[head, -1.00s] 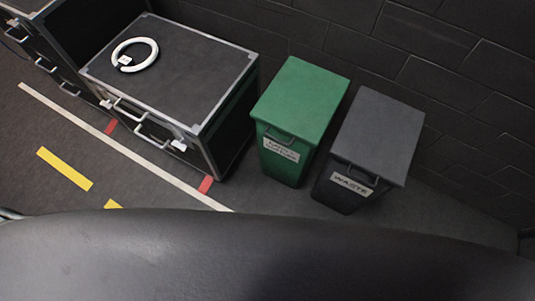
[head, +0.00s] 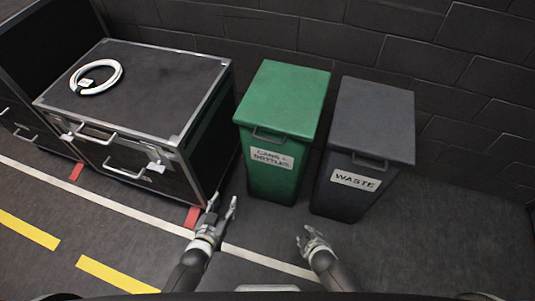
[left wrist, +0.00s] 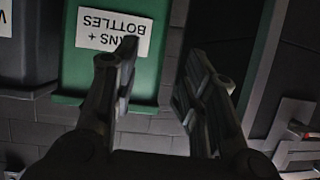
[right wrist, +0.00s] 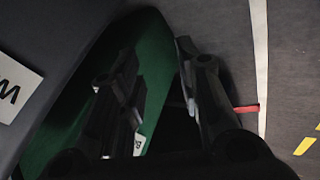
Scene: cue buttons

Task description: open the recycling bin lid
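The green recycling bin (head: 274,165) stands near the wall. Its green lid (head: 284,98) is shut, with a handle (head: 270,135) at the front edge and a label (head: 272,159) reading cans and bottles. The bin and label also show upside down in the left wrist view (left wrist: 112,32), and a green side shows in the right wrist view (right wrist: 150,60). My left gripper (head: 222,207) is open and empty, in front of the bin and to its left. My right gripper (head: 304,236) is open and empty, lower right of the bin, in front of the waste bin.
A dark grey waste bin (head: 365,120) stands close on the right of the green bin. A black case (head: 150,85) with a white ring (head: 97,77) on top stands to the left. A brick wall is behind. The floor in front is free.

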